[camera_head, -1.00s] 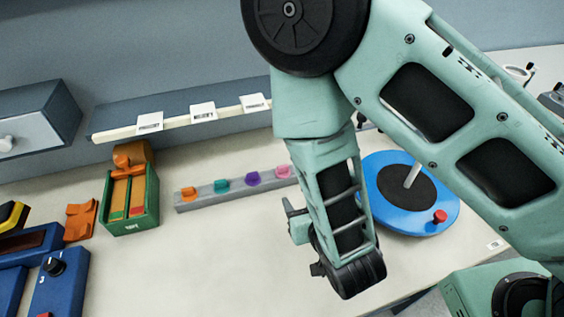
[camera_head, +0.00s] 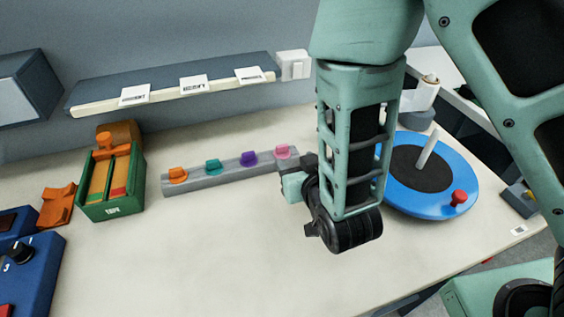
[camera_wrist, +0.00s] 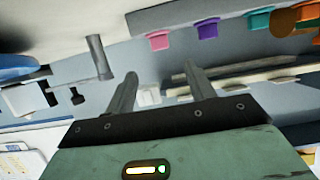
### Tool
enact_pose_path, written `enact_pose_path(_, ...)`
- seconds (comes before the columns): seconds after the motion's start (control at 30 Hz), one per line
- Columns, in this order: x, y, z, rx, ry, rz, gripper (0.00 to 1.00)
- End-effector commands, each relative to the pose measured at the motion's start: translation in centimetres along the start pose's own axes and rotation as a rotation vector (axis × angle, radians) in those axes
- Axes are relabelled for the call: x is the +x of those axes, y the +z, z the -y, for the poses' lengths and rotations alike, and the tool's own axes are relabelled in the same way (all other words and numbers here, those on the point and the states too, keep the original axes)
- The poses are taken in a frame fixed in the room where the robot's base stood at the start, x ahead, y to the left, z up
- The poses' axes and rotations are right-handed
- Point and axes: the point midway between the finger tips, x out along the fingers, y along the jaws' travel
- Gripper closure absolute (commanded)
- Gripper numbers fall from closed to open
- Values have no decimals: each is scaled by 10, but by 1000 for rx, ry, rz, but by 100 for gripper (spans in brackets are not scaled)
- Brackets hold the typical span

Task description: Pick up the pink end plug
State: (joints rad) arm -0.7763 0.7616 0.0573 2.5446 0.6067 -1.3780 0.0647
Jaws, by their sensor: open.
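The pink end plug (camera_head: 283,151) sits at the right end of a grey rail (camera_head: 222,178) on the table. In the wrist view the pink plug (camera_wrist: 159,41) shows above and between my gripper's fingers, at the left end of the plug row. My gripper (camera_wrist: 158,82) is open with nothing between its fingers. In the head view my wrist stands just right of the rail's right end, and the fingers are mostly hidden behind it.
Purple (camera_head: 249,158), teal (camera_head: 212,167) and orange (camera_head: 177,175) plugs share the rail. A blue round turntable (camera_head: 432,205) stands right of my arm. A green box (camera_head: 113,211) is at left. A shelf (camera_head: 172,84) hangs behind. The front table is clear.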

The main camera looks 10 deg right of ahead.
Motion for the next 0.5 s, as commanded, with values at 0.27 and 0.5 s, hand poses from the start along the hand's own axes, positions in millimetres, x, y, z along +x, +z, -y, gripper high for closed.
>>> enact_pose_path(0.27,9,5,-1,0,-2,-3,46)
enact_pose_path(0.5,38,0,-2,-1,-1,1,46)
